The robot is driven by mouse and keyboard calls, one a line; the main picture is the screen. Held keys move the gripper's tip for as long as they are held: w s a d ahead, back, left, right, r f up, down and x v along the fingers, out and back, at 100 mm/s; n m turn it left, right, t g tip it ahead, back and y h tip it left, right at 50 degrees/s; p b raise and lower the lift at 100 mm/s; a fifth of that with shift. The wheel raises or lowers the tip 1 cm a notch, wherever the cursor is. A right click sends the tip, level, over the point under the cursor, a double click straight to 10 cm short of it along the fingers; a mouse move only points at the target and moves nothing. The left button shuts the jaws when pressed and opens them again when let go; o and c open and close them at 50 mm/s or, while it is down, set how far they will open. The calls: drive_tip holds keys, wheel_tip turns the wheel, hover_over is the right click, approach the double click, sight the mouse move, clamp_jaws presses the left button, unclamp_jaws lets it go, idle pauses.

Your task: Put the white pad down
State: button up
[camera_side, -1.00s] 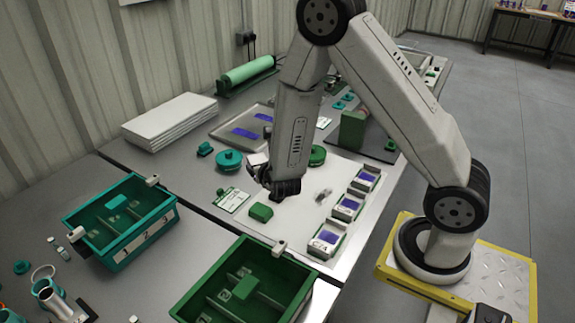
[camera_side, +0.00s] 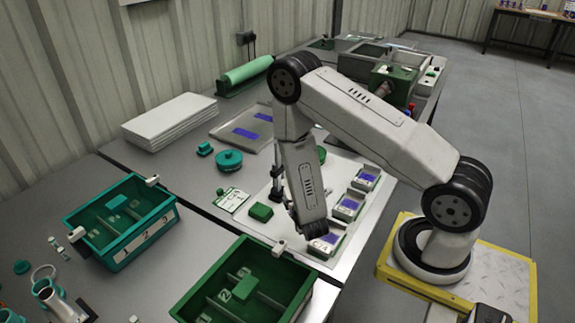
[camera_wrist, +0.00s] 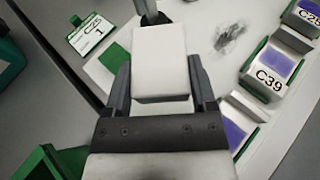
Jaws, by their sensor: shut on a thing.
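The white pad (camera_wrist: 161,62) is a small white block with rounded edges. In the wrist view it sits between the two dark fingers of my gripper (camera_wrist: 162,78), which are shut on it from left and right. A pale board (camera_wrist: 188,22) lies beneath. A flat green block (camera_wrist: 116,58) shows left of the pad, partly covered by it and a finger; it is on the board in the side view (camera_side: 260,212). In the side view my forearm hides most of my gripper and the pad, so the pad's height above the board cannot be told.
Small labelled bins with purple contents (camera_wrist: 268,72) line the right. A dark post (camera_wrist: 150,12) stands just beyond the pad. A label card (camera_wrist: 94,34) lies left. A green divided bin (camera_side: 205,300) and a teal bin (camera_side: 75,222) stand nearby. A grey smudge (camera_wrist: 231,38) marks the board.

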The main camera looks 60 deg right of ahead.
drive_tip(key=shift+f, duration=0.15)
drive_tip(key=shift+f, duration=2.1)
drive_tip(key=shift+f, duration=0.15)
drive_tip(key=shift+f, duration=1.6)
drive_tip(key=shift+f, duration=0.6)
drive_tip(key=o, duration=1.1)
drive_tip(key=shift+r, duration=0.1)
